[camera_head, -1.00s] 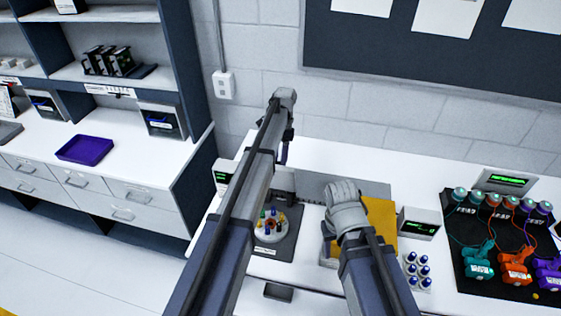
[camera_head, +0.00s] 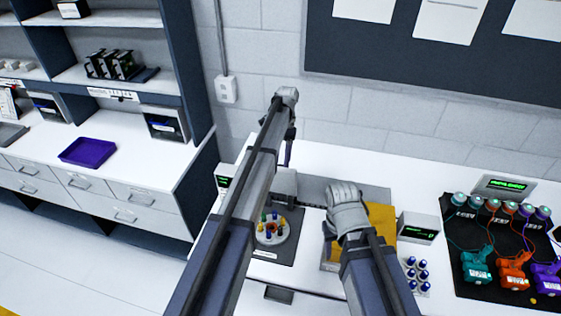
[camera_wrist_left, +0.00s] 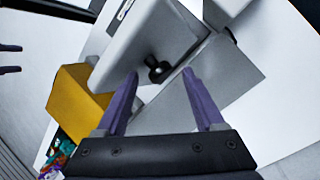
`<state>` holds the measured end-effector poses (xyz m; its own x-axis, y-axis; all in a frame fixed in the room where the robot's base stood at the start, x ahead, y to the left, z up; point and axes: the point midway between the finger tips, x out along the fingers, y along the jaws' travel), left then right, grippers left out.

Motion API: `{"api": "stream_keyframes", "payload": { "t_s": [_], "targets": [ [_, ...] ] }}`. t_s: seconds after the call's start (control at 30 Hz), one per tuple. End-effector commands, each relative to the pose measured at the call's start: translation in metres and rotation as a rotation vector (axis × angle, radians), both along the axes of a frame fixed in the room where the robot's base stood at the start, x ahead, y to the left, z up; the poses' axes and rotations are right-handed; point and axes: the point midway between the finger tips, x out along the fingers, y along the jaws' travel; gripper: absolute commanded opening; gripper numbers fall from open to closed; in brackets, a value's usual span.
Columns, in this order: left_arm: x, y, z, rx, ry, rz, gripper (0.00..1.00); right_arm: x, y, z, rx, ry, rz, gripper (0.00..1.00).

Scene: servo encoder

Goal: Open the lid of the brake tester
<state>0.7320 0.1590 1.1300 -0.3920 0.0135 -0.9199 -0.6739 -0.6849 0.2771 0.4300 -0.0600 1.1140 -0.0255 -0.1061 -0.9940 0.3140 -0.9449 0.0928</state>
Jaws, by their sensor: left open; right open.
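The brake tester appears to be the light grey box (camera_wrist_left: 150,32) with a black knob (camera_wrist_left: 158,70) on its face in the left wrist view. In the head view a grey box (camera_head: 285,182) is partly hidden behind my left arm. My left gripper (camera_wrist_left: 160,76) is open, its purple fingers on either side of the knob in the picture. I cannot tell whether they touch it. In the head view its purple fingers (camera_head: 288,150) point down by the wall. My right gripper's open fingers (camera_wrist_left: 10,58) show at the wrist view's left edge, away from the box.
A yellow block (camera_wrist_left: 78,100) stands beside the grey box. The head view shows a round holder with coloured pegs (camera_head: 272,234), a small display box (camera_head: 418,228), blue-capped vials (camera_head: 417,272) and a black mat (camera_head: 465,235) with coloured devices. The wall closes off the back.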

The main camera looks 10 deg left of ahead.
Motion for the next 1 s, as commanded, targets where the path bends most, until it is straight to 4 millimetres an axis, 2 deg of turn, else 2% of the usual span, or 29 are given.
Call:
{"api": "stream_keyframes", "payload": {
  "t_s": [0.03,0.1,0.33,1.0],
  "targets": [
    [0.004,0.001,0.014,0.001,0.001,0.001,0.71,0.0,0.0,0.014,0.0,0.0,0.0,0.5],
    [0.008,0.001,0.023,0.001,0.001,0.001,0.71,0.0,0.0,0.023,0.0,0.001,0.001,0.5],
    [0.018,0.002,0.048,0.002,0.0,0.001,0.71,0.0,0.0,0.048,-0.001,0.002,0.003,0.5],
    [0.02,0.002,0.049,0.002,0.0,0.002,0.71,0.0,0.0,0.049,-0.001,0.002,0.004,0.5]
  ]
}}
